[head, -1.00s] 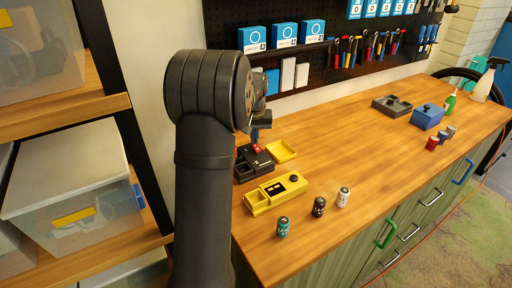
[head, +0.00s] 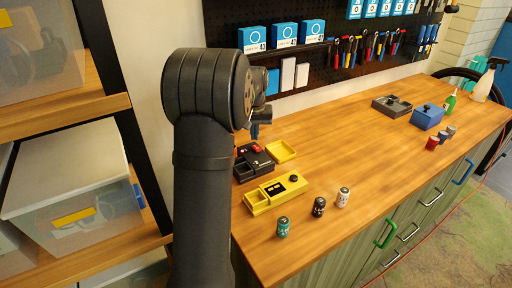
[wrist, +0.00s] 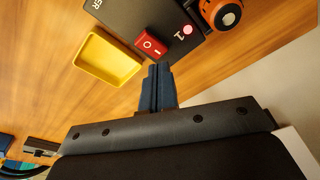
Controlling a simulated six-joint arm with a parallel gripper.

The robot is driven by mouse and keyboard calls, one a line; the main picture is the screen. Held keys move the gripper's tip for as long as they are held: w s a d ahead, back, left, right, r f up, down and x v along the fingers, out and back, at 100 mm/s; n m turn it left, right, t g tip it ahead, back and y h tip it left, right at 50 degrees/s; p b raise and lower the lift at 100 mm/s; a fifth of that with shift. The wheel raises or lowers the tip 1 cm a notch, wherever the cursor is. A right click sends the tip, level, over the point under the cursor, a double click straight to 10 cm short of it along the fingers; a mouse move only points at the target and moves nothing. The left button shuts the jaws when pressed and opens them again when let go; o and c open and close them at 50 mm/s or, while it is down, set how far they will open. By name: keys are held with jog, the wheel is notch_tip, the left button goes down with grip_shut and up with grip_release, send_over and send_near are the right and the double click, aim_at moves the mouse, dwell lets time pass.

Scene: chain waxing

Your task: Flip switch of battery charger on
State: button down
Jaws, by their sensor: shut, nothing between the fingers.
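The battery charger (head: 262,163) is a black box at the left of the wooden bench, and it fills the top of the wrist view (wrist: 170,20). Its red rocker switch (wrist: 151,44), marked with a bar and a circle, is also small in the head view (head: 257,149). A pinkish round light (wrist: 187,30) shows beside it. My gripper (head: 255,134) is shut and empty above the charger. In the wrist view its blue fingertips (wrist: 158,70) are just below the switch in the picture, seemingly apart from it. Which way the rocker is tilted is hard to tell.
A yellow tray (wrist: 108,65) sits beside the charger. A yellow device with a black knob (head: 283,188) stands in front, with several small cans, one of them teal (head: 283,227), nearby. An orange and black round part (wrist: 222,14) is close right. The bench middle is clear.

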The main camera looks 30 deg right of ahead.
jog(key=shift+r, duration=2.25)
jog(key=shift+f, duration=3.5)
jog(key=shift+r, duration=0.15)
jog(key=shift+r, duration=4.45)
notch_tip(320, 180, up, 9)
jog(key=m+t+h, duration=0.1)
send_over(254, 146)
jog(key=s+a, duration=0.5)
jog(key=shift+d+f, duration=0.1)
jog(key=shift+d, duration=0.15)
jog(key=shift+w+f, duration=0.1)
